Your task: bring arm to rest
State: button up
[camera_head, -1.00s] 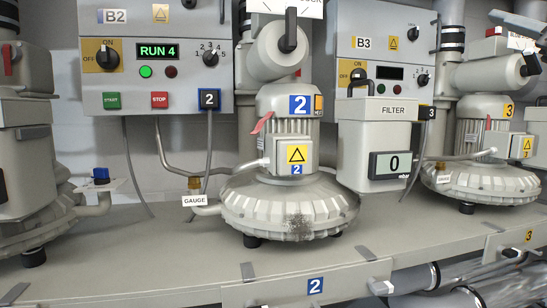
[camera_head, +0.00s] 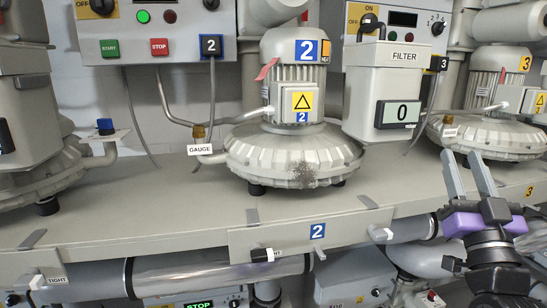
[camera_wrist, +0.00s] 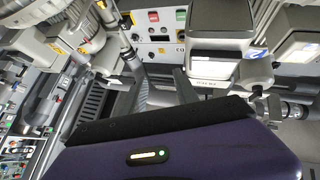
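My gripper (camera_head: 462,160) is at the lower right of the head view, with a purple and black body. Its two grey fingers point up and stand apart, with nothing seen between them. They are in front of the shelf near blower 3 (camera_head: 490,130); I cannot tell how far apart they are in depth. In the wrist view the purple body (camera_wrist: 180,155) fills the bottom, and the fingertips are not clear.
Blower 2 (camera_head: 290,155) stands mid-shelf, with a dark speckled patch on its casing. A filter box (camera_head: 385,85) with a display reading 0 stands beside it. The shelf's front edge (camera_head: 200,240) runs across, with pipes (camera_head: 190,275) and switch boxes below.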

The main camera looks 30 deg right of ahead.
jog(key=s+a+f+n+y, duration=0.1)
jog(key=s+a+f+y, duration=0.2)
jog(key=a+f, duration=0.6)
jog(key=s+a+f+y, duration=0.2)
jog(key=a+f+y, duration=0.1)
jog(key=a+f, duration=0.65)
jog(key=s+a+f+n+g+y, duration=0.2)
jog(key=s+a+f+n+y, duration=0.1)
jog(key=s+a+f, duration=0.3)
jog(key=s+a+f+n+g+y, duration=0.3)
jog(key=s+a+f+y, duration=0.2)
jog(key=s+f, duration=0.5)
jog(key=shift+s+a+g+y, duration=0.3)
jog(key=shift+s+a+y, duration=0.1)
jog(key=shift+s+a, duration=0.7)
